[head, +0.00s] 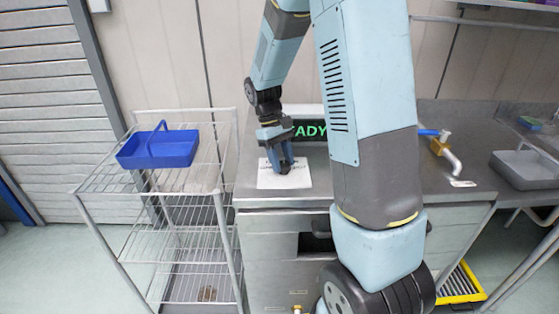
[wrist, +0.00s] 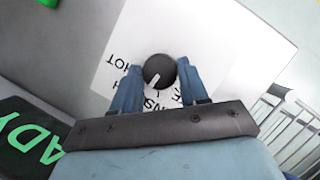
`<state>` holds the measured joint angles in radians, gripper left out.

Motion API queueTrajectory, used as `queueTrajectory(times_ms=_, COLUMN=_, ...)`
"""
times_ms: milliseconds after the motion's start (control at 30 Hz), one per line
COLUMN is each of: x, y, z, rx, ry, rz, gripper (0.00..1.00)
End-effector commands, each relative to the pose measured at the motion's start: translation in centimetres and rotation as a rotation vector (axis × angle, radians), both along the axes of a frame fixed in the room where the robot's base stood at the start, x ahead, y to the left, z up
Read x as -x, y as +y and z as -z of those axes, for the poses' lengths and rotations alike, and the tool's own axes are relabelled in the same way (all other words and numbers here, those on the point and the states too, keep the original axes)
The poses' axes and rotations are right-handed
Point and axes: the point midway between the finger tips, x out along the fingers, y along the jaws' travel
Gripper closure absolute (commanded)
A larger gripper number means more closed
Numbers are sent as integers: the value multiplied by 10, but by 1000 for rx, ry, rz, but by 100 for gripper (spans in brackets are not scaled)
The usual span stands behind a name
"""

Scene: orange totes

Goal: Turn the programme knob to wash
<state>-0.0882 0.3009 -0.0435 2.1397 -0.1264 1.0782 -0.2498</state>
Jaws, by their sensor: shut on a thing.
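The programme knob (wrist: 158,72) is round and black with a white pointer line. In the wrist view the line points down and slightly left, towards partly hidden lettering. The knob sits on a white label plate (wrist: 215,35), which also shows in the head view (head: 298,181). "HOT" is readable upside down on its left; other words are partly covered by my fingers. My gripper (wrist: 159,69) has one blue finger on each side of the knob and is shut on it. In the head view my gripper (head: 284,168) points down at the plate, and the knob is hidden there.
A dark display (head: 310,129) with green letters, partly hidden by my arm, stands behind the plate. A wire trolley (head: 180,220) with a blue basket (head: 160,148) is on the left. A tap (head: 446,150) and a grey tray (head: 525,169) are on the right.

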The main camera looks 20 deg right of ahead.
Motion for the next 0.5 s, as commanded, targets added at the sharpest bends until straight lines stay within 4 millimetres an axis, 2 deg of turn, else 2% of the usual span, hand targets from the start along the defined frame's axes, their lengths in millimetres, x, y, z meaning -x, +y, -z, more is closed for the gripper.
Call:
queueTrajectory(times_ms=200, x=-2, y=-3, z=-1, rx=1, ry=-6, rz=153, gripper=87)
queueTrajectory(times_ms=500, x=-2, y=-4, z=0, rx=1, ry=-5, rz=272, gripper=87)
